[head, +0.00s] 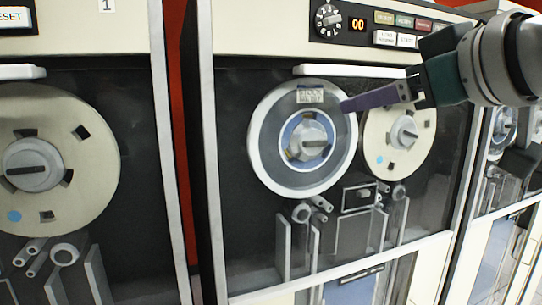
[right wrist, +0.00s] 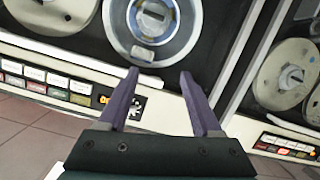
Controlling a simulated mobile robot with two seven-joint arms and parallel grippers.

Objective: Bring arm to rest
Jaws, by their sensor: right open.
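My right gripper (head: 346,104) comes in from the right, in front of the tape cabinet. Its purple fingers show edge-on in the head view. In the right wrist view the right gripper (right wrist: 158,74) is open, with two separate fingertips and nothing held between them. A grey-rimmed tape reel (head: 258,150) with a blue hub ring and a pale label (head: 310,95) is mounted on the cabinet. The fingertips overlap this reel's right edge in the head view; I cannot tell whether they touch it. My left gripper is in neither view.
A cream reel (head: 375,135) sits right of the labelled one, partly behind my gripper. A control panel has a dial (head: 327,18), a display (head: 357,24) and several buttons. Another cabinet with a large reel (head: 90,130) stands left. Open floor (right wrist: 30,140) shows in the wrist view.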

